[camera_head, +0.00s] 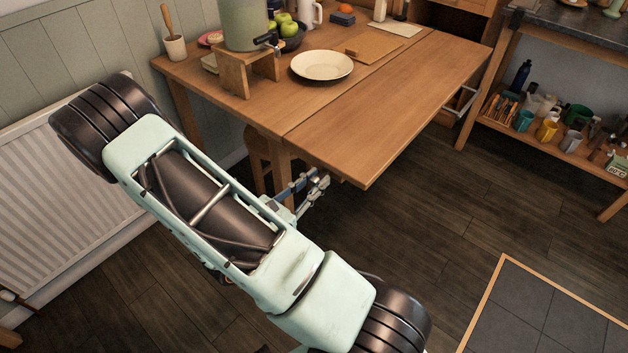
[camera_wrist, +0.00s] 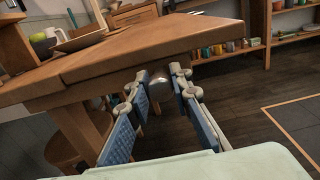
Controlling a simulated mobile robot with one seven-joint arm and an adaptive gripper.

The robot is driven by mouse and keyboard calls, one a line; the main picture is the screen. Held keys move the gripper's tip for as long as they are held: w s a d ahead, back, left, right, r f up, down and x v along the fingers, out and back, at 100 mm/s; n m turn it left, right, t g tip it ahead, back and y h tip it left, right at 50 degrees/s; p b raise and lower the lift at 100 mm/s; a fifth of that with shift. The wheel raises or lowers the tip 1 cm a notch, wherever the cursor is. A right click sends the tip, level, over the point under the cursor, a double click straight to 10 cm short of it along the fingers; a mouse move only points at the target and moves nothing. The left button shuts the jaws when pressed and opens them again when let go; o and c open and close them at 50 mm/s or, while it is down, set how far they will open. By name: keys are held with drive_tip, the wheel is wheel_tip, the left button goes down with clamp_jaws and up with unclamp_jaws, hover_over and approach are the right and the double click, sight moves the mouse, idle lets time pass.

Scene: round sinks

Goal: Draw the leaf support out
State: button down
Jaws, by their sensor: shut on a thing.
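The wooden table (camera_head: 230,105) has a leaf (camera_head: 385,120) that lies level with its top, past a seam. My gripper (camera_head: 318,181) is low beside the table's near side, just under the top's edge. In the wrist view, my gripper (camera_wrist: 160,78) has its two blue-padded fingers on either side of a rounded metal knob (camera_wrist: 160,92) below the table edge, and it is shut on it. The knob appears to belong to the leaf support; the support's body is hidden under the top. The head view does not show the knob clearly.
On the table stand a plate (camera_head: 322,66), a wooden stand (camera_head: 236,76) and a bowl of green apples (camera_head: 291,37). A metal bracket (camera_head: 462,103) shows at the leaf's far right. A stool (camera_head: 257,160) is under the table.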

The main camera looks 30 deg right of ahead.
drive_tip(key=shift+s+d+f, duration=0.1)
drive_tip(key=shift+s, duration=0.2)
drive_tip(key=c, duration=1.7)
unclamp_jaws()
drive_tip(key=shift+a, duration=0.25)
drive_tip(key=v, duration=1.1)
drive_tip(key=shift+s+a, duration=0.15)
drive_tip(key=shift+a, duration=0.15)
drive_tip(key=shift+d, duration=0.1)
